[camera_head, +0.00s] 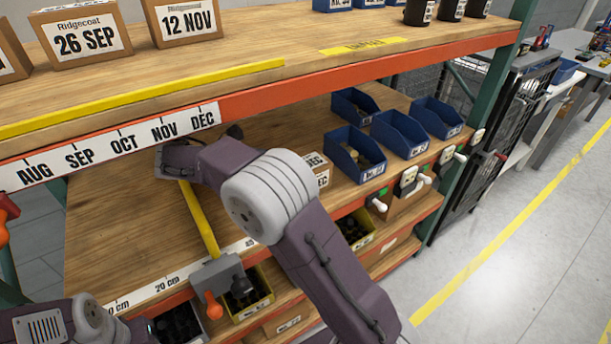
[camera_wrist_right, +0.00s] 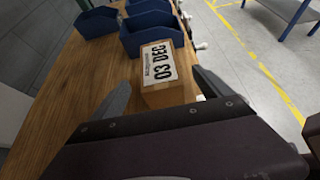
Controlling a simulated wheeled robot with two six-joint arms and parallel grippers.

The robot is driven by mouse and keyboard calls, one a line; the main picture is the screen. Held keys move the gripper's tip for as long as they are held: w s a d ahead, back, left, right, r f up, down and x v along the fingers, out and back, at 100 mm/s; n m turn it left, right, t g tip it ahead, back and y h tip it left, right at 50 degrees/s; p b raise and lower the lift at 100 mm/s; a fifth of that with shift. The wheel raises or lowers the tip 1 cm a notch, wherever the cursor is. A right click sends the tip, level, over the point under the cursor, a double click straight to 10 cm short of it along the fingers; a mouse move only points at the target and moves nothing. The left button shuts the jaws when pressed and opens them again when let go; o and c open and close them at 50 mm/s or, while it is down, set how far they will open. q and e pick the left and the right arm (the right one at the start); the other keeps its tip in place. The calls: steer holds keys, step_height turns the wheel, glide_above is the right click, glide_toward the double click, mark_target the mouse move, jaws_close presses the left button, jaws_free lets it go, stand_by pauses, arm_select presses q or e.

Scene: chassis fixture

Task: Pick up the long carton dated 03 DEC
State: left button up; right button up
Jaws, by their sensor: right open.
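The carton (camera_wrist_right: 168,91) with a white label reading 03 DEC stands on the wooden shelf in the right wrist view. In the head view a carton (camera_head: 321,177) with a label ending in DEC is partly hidden behind my right arm. My right gripper (camera_wrist_right: 163,84) is open, with one finger to each side of the 03 DEC carton in the picture. The right finger looks close to it; I cannot tell whether it touches. In the head view the right gripper's fingers are hidden. My left arm shows at the lower left, its gripper out of frame.
Blue bins (camera_head: 355,153) stand right of the carton on the same shelf. The upper shelf (camera_head: 300,55) overhangs this level and carries cartons dated 26 SEP (camera_head: 82,34) and 12 NOV (camera_head: 183,20). A yellow strip (camera_head: 200,219) crosses the lower shelf, which has bare wood to its left.

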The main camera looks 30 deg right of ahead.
mark_target(315, 160)
steer(key=x, duration=0.4)
steer(key=shift+w+a+f+b, duration=0.1)
steer(key=shift+w+f+b, duration=0.1)
steer(key=shift+w+b, duration=0.15)
steer(key=b+x, duration=0.2)
steer(key=x, duration=0.1)
steer(key=shift+s+d+f, duration=0.2)
steer(key=shift+s+d, duration=0.05)
steer(key=shift+s, duration=0.15)
steer(key=shift+w+d+f, duration=0.15)
steer(key=shift+d+f, duration=0.05)
steer(key=shift+d, duration=0.2)
steer(key=shift+a+r, duration=0.1)
steer(key=shift+a, duration=0.05)
steer(key=c, duration=0.3)
jaws_close()
steer(key=shift+r+p, duration=0.4)
steer(key=shift+r, duration=0.15)
step_height(315, 160, up, 3)
steer(key=shift+f+p, duration=0.2)
steer(key=shift+p, duration=0.45)
steer(key=s+d, duration=0.1)
steer(key=s, duration=1.7)
steer(key=shift+d, duration=0.25)
